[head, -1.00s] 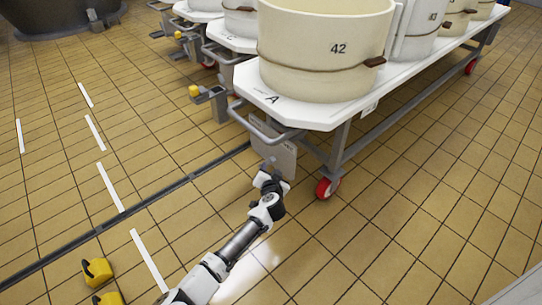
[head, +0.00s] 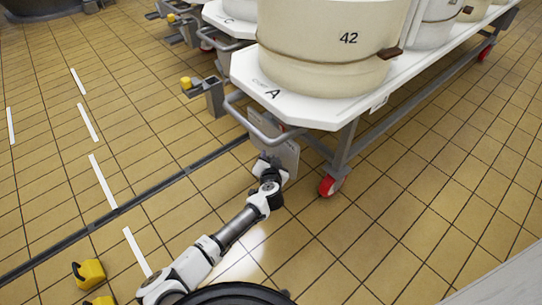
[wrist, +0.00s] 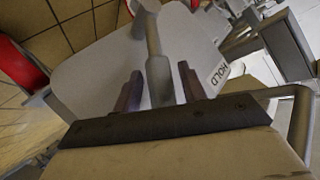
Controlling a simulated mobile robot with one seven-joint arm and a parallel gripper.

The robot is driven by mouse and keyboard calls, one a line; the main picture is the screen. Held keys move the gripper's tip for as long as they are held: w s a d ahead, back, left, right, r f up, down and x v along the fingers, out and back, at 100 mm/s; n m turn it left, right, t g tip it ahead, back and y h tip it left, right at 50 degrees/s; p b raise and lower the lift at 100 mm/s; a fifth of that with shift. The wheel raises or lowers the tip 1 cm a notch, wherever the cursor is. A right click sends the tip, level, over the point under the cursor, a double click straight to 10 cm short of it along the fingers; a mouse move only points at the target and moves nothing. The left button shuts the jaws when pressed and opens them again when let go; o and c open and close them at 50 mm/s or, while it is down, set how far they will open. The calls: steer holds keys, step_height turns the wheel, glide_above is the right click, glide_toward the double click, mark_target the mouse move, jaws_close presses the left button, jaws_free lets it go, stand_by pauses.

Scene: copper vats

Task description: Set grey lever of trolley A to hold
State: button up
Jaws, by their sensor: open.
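Trolley A (head: 300,112) is a white-topped trolley with a grey push bar (head: 245,125) at its near end. A grey plate (head: 287,153) hangs below this end, and my gripper (head: 268,165) is close to it. In the wrist view the plate (wrist: 95,75) fills the middle and carries the word HOLD (wrist: 217,76) to the right of the grey lever (wrist: 157,70). The lever stands between the two open fingers of my gripper (wrist: 160,82), with gaps showing on both sides. In the head view my wrist hides the lever.
A vat marked 42 (head: 330,50) stands on the trolley. A red wheel (head: 329,186) is right of my wrist. A post with a yellow knob (head: 186,83) stands left of the push bar. Yellow objects (head: 89,272) lie on the floor at lower left. Tiled floor at right is free.

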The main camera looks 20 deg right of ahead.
jaws_close()
stand_by(0.3)
steer(key=shift+r, duration=0.1)
